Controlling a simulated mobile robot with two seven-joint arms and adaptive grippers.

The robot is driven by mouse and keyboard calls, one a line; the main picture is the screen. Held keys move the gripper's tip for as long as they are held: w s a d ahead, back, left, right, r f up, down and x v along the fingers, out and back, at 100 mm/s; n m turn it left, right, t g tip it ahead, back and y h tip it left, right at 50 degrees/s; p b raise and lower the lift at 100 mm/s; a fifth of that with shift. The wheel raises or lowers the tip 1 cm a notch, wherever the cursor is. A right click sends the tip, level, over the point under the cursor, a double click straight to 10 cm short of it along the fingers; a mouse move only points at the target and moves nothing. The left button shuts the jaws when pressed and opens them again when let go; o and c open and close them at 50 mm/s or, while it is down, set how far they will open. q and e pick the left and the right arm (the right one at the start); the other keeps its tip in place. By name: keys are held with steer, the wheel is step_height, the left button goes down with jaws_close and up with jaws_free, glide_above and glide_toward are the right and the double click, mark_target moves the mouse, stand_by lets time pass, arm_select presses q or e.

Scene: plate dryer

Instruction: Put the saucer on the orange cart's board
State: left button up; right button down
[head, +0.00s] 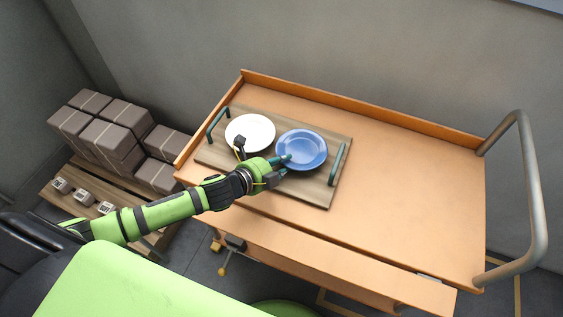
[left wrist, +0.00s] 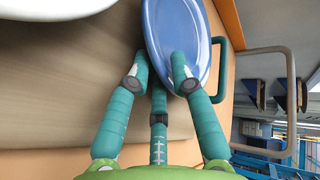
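A blue saucer (head: 302,150) is at the right part of a wooden board (head: 313,191) on the orange cart (head: 400,190). I cannot tell whether it rests flat or is slightly raised. My left gripper (head: 284,167) is at its near-left rim. In the left wrist view, the fingers (left wrist: 160,72) are spread at the edge of the blue saucer (left wrist: 172,25), one overlapping its face. The middle finger's tip is hidden, and I cannot tell whether they clamp the rim. A white saucer (head: 250,132) lies left of the blue one. My right gripper is out of view.
The board has teal handles at its left (head: 217,124) and right (head: 337,164) ends. The cart top right of the board is clear, with a raised back edge and a grey push handle (head: 530,190). Brown boxes (head: 105,140) stand on a pallet at left.

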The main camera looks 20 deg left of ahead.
arm_select(q)
steer(key=shift+r, duration=0.2)
steer(key=v, duration=1.2)
stand_by(0.4)
